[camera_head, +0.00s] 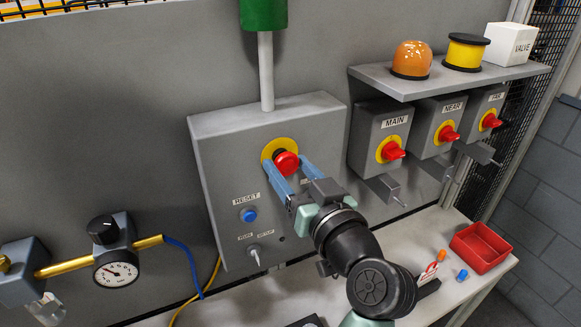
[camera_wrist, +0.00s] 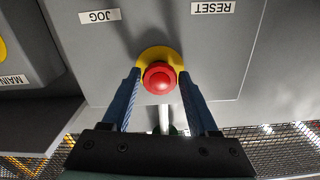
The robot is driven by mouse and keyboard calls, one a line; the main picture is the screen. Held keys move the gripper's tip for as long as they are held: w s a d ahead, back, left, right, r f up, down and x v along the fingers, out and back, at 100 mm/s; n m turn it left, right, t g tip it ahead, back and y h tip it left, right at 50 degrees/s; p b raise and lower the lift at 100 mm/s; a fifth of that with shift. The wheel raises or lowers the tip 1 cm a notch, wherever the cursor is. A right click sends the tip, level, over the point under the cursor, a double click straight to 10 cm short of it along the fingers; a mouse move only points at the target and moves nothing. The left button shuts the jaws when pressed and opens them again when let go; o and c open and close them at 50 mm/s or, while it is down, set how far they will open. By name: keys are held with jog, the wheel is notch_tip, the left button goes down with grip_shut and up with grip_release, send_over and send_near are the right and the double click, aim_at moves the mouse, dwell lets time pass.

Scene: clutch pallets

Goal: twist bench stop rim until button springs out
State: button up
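The bench stop is a red mushroom button (camera_head: 286,163) on a yellow round plate (camera_head: 268,150), on the face of a grey control box (camera_head: 225,160). In the wrist view the red button (camera_wrist: 159,78) sits in front of the yellow plate (camera_wrist: 160,54), between my two blue fingers. My gripper (camera_head: 284,172) is at the button with its fingers apart, one on each side. In the wrist view my gripper (camera_wrist: 159,82) shows slim gaps between fingers and rim; whether either finger touches is hard to tell.
To the right, red rotary switches, including MAIN (camera_head: 392,150), hang under a shelf (camera_head: 450,78). A red tray (camera_head: 480,247) stands on the bench. A gauge (camera_head: 116,269) is at left.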

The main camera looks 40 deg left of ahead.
grip_shut()
